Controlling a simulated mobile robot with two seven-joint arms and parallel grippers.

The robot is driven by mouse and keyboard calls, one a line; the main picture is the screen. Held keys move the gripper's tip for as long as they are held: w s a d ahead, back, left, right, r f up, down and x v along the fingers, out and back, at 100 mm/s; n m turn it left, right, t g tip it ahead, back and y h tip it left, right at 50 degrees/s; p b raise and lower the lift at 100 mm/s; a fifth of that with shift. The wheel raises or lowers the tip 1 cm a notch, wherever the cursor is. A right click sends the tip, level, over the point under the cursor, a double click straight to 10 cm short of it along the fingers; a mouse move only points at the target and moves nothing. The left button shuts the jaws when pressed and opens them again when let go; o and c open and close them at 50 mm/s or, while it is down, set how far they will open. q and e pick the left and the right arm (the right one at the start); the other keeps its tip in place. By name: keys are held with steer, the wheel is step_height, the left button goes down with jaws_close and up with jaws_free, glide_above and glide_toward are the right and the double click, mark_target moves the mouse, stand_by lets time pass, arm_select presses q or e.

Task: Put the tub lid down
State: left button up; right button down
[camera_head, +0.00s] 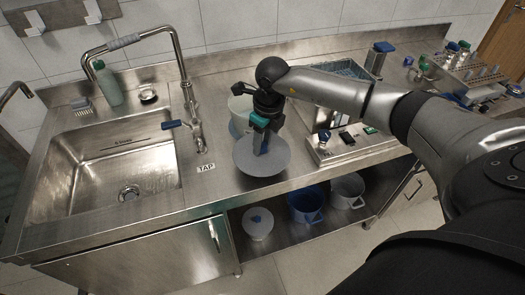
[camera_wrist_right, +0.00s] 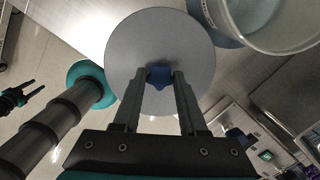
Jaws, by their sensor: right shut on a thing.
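The tub lid is a round grey disc (camera_head: 262,160) with a blue knob (camera_wrist_right: 159,76). My right gripper (camera_wrist_right: 158,80) is shut on the knob, and the disc (camera_wrist_right: 160,35) lies flat beyond the fingertips. In the head view the right gripper (camera_head: 262,140) is above the lid, over the front part of the counter. I cannot tell whether the lid touches the counter. The pale tub (camera_head: 238,108) stands open just behind the lid, partly hidden by the gripper; it also shows in the right wrist view (camera_wrist_right: 262,40). My left gripper (camera_wrist_right: 18,97) shows small at the left there, its fingers apart.
The steel counter (camera_head: 215,205) has a sink (camera_head: 120,165) and tap (camera_head: 195,130) at left. A control box (camera_head: 345,148) stands right of the lid.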

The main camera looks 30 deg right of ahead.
mark_target(263, 146)
step_height(263, 146, down, 4)
steer(key=shift+r, duration=0.1)
steer(key=shift+c, duration=2.3)
jaws_free()
steer(key=shift+r, duration=0.1)
step_height(263, 146, up, 12)
steer(key=s, duration=0.1)
steer(key=shift+s+d, duration=0.2)
steer(key=shift+d, duration=0.05)
